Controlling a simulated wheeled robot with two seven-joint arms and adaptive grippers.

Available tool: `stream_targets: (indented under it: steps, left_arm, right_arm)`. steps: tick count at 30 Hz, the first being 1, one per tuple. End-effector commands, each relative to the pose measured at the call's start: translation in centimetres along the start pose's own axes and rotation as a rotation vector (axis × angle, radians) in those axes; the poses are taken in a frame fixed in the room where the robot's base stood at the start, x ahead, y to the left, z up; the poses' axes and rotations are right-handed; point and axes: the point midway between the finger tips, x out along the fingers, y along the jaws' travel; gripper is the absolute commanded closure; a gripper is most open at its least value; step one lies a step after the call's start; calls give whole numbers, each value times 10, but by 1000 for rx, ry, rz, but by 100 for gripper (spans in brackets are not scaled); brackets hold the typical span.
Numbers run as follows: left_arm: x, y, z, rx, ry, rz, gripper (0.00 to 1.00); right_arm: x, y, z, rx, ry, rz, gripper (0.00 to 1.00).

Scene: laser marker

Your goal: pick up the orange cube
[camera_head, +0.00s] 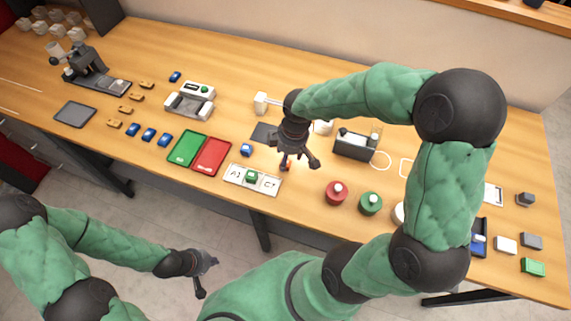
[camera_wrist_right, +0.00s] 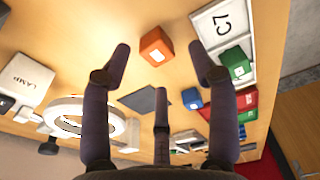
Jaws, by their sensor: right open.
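The orange cube (camera_wrist_right: 156,46) sits on the wooden table and shows clearly in the right wrist view, between my spread fingertips and apart from them. In the head view only a small orange part of it (camera_head: 285,166) shows beneath my right gripper (camera_head: 299,161), which hides the rest. My right gripper is open and empty, pointing down at the table over the cube. My left gripper (camera_head: 207,276) is open and empty, low in front of the table and away from the cube.
A white plate (camera_head: 234,173) with marked squares and a green cube (camera_head: 251,176) lies left of the orange cube. A blue cube (camera_head: 246,150) and a dark pad (camera_head: 262,133) are close by. Red (camera_head: 335,193) and green (camera_head: 369,203) round pieces stand to the right.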

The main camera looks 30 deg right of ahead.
Motion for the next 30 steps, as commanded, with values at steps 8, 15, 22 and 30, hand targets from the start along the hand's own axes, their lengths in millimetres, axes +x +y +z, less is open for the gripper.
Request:
stream_targets:
  steps: [8,15,22,30]
  left_arm:
    - [17,-6,-1,0,0,0,100]
    - [18,-7,-1,0,0,0,100]
    - [18,-6,-1,0,0,0,100]
    - [18,-6,-1,0,0,0,100]
  right_arm:
    - [40,4,0,0,-2,-2,40]
    - [48,5,-1,0,0,0,40]
    - [47,5,-1,0,0,0,80]
    - [48,5,-1,0,0,-1,80]
